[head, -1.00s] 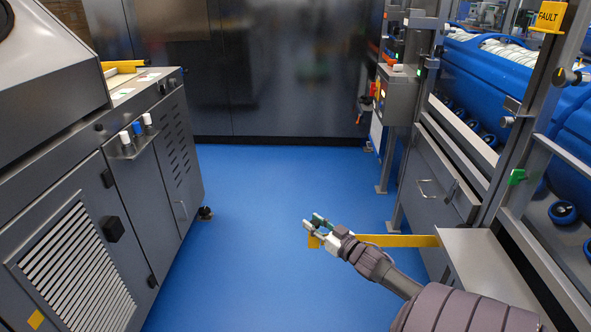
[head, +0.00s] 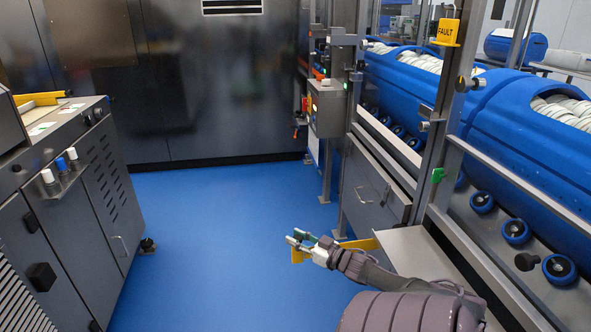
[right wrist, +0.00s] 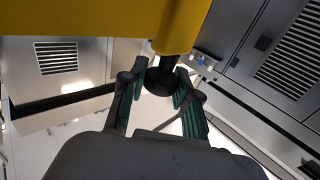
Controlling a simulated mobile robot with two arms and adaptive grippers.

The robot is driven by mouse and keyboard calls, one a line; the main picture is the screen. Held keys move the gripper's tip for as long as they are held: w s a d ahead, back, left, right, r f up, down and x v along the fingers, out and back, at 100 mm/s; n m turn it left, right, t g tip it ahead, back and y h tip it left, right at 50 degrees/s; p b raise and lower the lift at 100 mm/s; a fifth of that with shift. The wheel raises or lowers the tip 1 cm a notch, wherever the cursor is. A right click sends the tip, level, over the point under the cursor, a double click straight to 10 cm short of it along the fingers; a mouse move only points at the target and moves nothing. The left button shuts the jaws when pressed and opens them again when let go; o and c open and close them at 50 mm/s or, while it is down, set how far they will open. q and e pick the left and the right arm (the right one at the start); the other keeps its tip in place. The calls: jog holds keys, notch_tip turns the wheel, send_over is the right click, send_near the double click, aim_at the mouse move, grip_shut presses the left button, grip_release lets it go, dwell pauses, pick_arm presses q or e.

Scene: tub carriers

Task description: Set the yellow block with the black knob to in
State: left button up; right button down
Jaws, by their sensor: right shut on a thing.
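The yellow block (right wrist: 100,20) fills the top of the right wrist view. Its black knob (right wrist: 160,80) hangs below it, between the green-padded fingers of my right gripper (right wrist: 160,88), which are shut on it. In the head view my right gripper (head: 298,241) is over the blue floor, left of a grey shelf. Yellow parts (head: 297,257) show at its fingertips, and a yellow strip (head: 360,244) shows behind it, reaching to the shelf edge. The gripper hides how these join, and the knob is hidden there. My left gripper is in neither view.
The grey shelf (head: 412,250) and metal frame post (head: 437,140) stand close on the right, before blue tubs (head: 520,110). A yellow FAULT sign (head: 448,32) tops the frame. A grey cabinet (head: 75,200) stands left. Blue floor (head: 205,220) between is clear.

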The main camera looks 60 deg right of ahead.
jog(key=c, duration=0.8)
grip_release()
jog(key=shift+c, duration=0.2)
jog(key=shift+r, duration=0.25)
notch_tip(320, 180, up, 9)
jog(key=shift+r, duration=0.2)
